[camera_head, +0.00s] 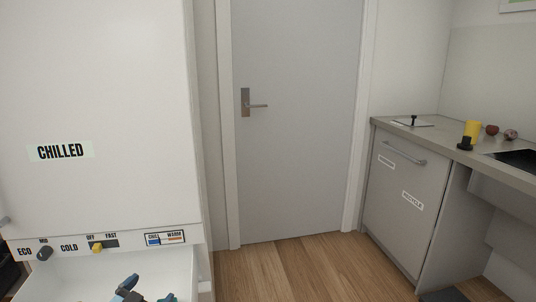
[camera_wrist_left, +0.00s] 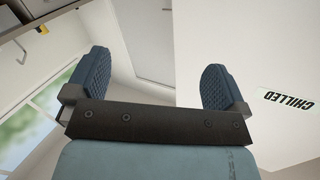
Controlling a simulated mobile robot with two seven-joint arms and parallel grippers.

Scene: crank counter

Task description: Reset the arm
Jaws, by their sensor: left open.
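My left gripper (camera_head: 146,293) shows at the bottom of the head view, in front of the white cabinet (camera_head: 95,100) and low over its open white drawer or bin (camera_head: 80,275). Only its blue fingertips show there. In the left wrist view my left gripper (camera_wrist_left: 156,78) has its two blue ribbed fingers wide apart with nothing between them. The cabinet's CHILLED label (camera_wrist_left: 286,104) shows upside down at the right of that view. My right gripper is not in view.
A panel on the cabinet has a dark knob (camera_head: 44,253), a yellow slider (camera_head: 97,247) and a CHILL/WARM label (camera_head: 165,238). A closed grey door (camera_head: 295,120) stands behind clear wooden floor (camera_head: 300,270). A counter at right carries a yellow cylinder (camera_head: 472,129).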

